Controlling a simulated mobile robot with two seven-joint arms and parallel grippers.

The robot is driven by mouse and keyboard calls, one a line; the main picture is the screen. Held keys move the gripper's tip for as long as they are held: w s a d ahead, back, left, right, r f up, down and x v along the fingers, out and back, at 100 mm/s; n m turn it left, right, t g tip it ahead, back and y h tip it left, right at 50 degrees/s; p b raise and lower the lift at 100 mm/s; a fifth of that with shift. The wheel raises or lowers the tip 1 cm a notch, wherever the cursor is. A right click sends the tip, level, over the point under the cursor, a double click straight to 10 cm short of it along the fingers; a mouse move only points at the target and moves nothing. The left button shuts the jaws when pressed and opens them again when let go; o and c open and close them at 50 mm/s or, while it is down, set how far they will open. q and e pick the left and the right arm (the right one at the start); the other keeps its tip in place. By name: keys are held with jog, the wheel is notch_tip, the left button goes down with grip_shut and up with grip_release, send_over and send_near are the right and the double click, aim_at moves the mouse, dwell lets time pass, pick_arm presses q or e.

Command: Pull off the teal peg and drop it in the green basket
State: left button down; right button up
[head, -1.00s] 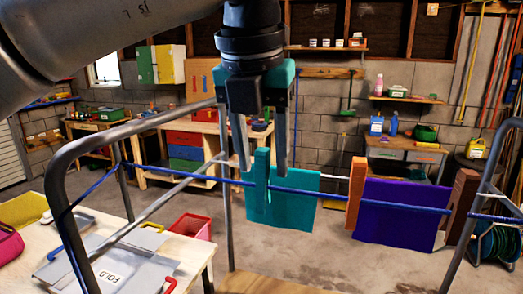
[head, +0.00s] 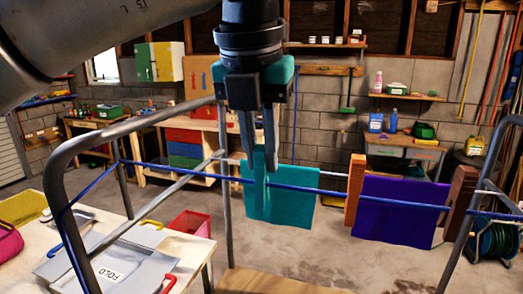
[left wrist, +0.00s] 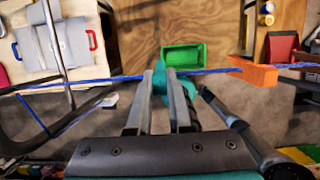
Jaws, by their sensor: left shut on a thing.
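The teal peg (head: 260,192) stands upright on the blue line (head: 310,190), over a teal cloth (head: 293,207). My left gripper (head: 258,170) comes down from above, and its fingers are shut on the upper part of the peg. In the left wrist view the fingers (left wrist: 160,82) close around the peg's top, with teal cloth beside it. The green basket (left wrist: 183,54) lies beyond the line on a brown wooden surface in the left wrist view; the head view does not show it. My right gripper is in neither view.
An orange peg (head: 354,190), a purple cloth (head: 400,208) and a brown peg (head: 460,200) hang to the right on the line. A grey metal frame (head: 75,150) holds the line. A table (head: 190,258) with a folding board stands at lower left.

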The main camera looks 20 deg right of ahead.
pick_arm(q)
jog(key=shift+r, duration=0.15)
jog(key=shift+r+p, duration=2.5)
jog(key=shift+r, duration=0.4)
jog(key=shift+f, duration=0.1)
